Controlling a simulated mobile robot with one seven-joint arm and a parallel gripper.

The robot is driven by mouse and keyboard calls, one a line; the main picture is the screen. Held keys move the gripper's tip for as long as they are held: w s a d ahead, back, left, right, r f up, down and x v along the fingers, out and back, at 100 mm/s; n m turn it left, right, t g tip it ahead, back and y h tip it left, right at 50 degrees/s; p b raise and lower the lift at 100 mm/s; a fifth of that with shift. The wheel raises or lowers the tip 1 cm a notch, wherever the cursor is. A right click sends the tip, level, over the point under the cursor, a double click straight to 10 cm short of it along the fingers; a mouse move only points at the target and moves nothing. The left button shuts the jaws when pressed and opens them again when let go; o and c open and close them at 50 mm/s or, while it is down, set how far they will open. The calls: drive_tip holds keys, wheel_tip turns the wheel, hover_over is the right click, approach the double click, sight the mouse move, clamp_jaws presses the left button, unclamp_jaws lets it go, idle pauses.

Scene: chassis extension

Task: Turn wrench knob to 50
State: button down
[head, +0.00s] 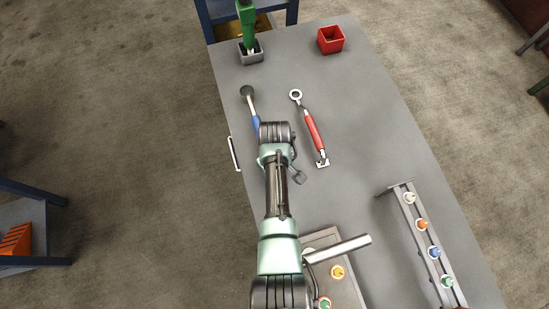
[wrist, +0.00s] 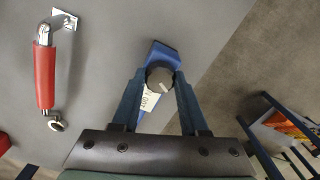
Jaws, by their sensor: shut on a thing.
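The blue-handled wrench (head: 256,122) lies on the grey table, its dark round head pointing away; my arm hides its near end in the head view. In the wrist view its blue handle end (wrist: 163,52) carries a round dark grey knob (wrist: 161,80) with a light pointer mark. A white label (wrist: 148,101) with printed figures, too small to read surely, sits beside the knob. My gripper (wrist: 160,77) is shut on the knob, one finger on each side. In the head view my arm hides the fingertips.
A red-handled wrench (head: 314,130) lies just right of my arm. A red box (head: 331,40) and a grey holder (head: 251,56) with a green tool stand at the far end. A rack (head: 425,241) with coloured knobs stands at the near right. The right middle of the table is clear.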

drive_tip(key=n, duration=0.5)
drive_tip(key=shift+w+n, duration=0.1)
drive_tip(key=shift+n, duration=0.3)
idle(0.4)
drive_tip(key=shift+c, duration=2.1)
unclamp_jaws()
wheel_tip(320, 180, up, 13)
drive_tip(key=b, duration=0.1)
